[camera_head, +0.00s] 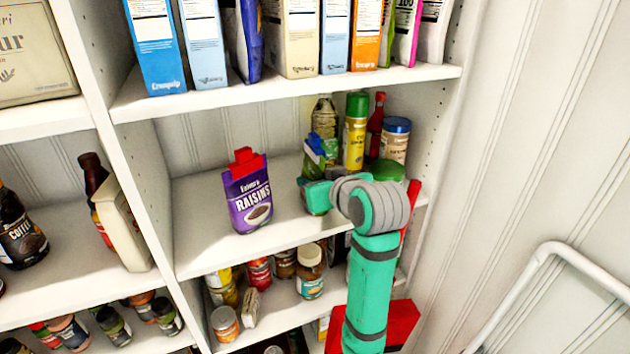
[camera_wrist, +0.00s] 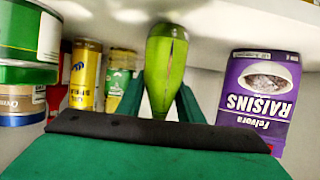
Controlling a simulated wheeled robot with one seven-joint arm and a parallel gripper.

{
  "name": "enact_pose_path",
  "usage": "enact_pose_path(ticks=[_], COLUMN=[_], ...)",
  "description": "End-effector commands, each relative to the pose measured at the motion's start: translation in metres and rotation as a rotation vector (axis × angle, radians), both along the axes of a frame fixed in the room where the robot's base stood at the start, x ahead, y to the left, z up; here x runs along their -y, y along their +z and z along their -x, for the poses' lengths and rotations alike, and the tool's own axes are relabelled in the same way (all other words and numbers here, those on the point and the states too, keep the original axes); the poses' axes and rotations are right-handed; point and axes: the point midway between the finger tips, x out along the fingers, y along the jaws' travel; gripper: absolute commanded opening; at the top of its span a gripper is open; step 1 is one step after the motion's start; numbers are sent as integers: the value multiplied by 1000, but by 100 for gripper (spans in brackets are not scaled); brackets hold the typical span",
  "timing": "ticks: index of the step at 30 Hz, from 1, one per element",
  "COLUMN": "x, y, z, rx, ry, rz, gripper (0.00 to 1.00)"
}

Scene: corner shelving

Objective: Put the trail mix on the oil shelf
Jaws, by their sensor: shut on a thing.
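My gripper (camera_wrist: 163,105) is shut on a green bag (camera_wrist: 165,65), seen edge-on between the two fingers, its label not readable; I take it as the trail mix. In the head view a green and blue pack (camera_head: 317,150) shows just beyond my gripper (camera_head: 314,182), partly hidden by it. The bag is over the middle shelf (camera_head: 200,205), in front of an oil bottle (camera_head: 325,117), a yellow spray can (camera_head: 355,130) and a red bottle (camera_head: 376,125). Whether the bag touches the shelf, I cannot tell.
A purple raisins pack (camera_head: 248,192) stands left of my gripper, with bare shelf around it. A blue-lidded jar (camera_head: 395,138) and a green-lidded can (camera_head: 386,170) stand close on the right. Boxes fill the shelf above; jars (camera_head: 310,270) stand below.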

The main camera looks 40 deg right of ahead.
Motion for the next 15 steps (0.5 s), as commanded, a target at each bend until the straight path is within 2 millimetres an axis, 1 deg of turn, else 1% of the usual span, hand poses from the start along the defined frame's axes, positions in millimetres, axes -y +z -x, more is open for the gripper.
enact_pose_path(ticks=[6,7,8,9,15], x=[0,0,0,0,0], y=[-1,-1,-1,-1,-1], z=[0,0,0,0,0], rx=[1,0,1,1,0], ry=[0,0,0,0,0], rz=[0,0,0,0,0], gripper=[0,41,48,52,52])
